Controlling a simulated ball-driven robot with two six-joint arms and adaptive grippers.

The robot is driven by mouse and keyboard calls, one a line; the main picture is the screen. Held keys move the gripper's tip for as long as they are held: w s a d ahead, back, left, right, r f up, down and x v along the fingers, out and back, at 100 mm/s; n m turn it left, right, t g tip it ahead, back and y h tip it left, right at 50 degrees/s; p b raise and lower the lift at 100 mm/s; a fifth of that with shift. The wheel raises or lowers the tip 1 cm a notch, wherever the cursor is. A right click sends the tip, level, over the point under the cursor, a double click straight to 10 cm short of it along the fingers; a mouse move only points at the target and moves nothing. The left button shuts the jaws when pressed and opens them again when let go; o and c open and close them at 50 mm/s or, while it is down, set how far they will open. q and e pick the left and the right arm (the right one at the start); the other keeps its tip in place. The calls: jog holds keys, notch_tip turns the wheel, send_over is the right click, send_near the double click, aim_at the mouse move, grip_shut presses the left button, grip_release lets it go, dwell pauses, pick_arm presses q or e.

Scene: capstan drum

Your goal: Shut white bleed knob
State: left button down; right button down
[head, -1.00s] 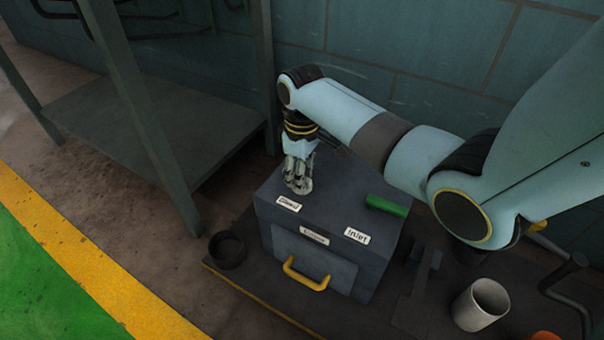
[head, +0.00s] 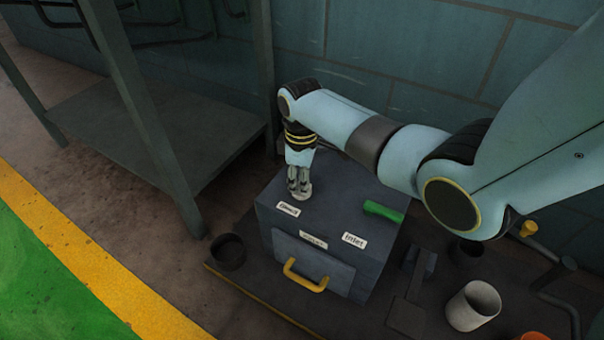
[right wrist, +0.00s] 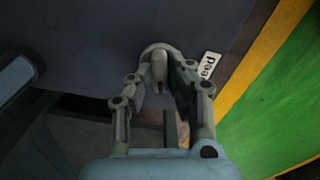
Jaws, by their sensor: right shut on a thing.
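The white bleed knob (head: 305,194) stands on top of the dark grey box (head: 335,192), behind its "Bleed" label (head: 288,209). My right gripper (head: 300,190) points down at it and is shut on it. In the right wrist view the pale knob (right wrist: 159,64) sits between the two fingertips, and part of the "Bleed" label (right wrist: 209,66) shows to its right. The fingers hide part of the knob, and I cannot tell its turn position. My left gripper is not in view.
A green handle (head: 384,211) lies by the "Inlet" label (head: 354,240) on the box top. A yellow handle (head: 305,281) is on the box front. A dark round cup (head: 228,251) stands left, a white cup (head: 473,305) right. A grey metal shelf (head: 150,125) stands at the left.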

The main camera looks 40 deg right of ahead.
jog(key=n+p, duration=0.1)
jog(key=n, duration=0.1)
jog(key=n+p, duration=0.1)
jog(key=shift+r+n, duration=0.2)
jog(key=shift+n, duration=0.2)
jog(key=n+p, duration=0.1)
jog(key=n, duration=0.1)
jog(key=shift+n+p, duration=0.3)
jog(key=shift+n, duration=0.1)
jog(key=n, duration=0.2)
jog(key=shift+f+n+p, duration=0.1)
jog(key=shift+n+p, duration=0.2)
jog(key=shift+p, duration=0.1)
jog(key=n, duration=0.3)
jog(key=shift+p, duration=0.35)
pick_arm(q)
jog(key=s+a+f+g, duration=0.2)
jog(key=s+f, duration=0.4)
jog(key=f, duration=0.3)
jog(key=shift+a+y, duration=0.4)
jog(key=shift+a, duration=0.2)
pick_arm(e)
jog(key=shift+f+n, duration=0.1)
jog(key=shift+n, duration=1.2)
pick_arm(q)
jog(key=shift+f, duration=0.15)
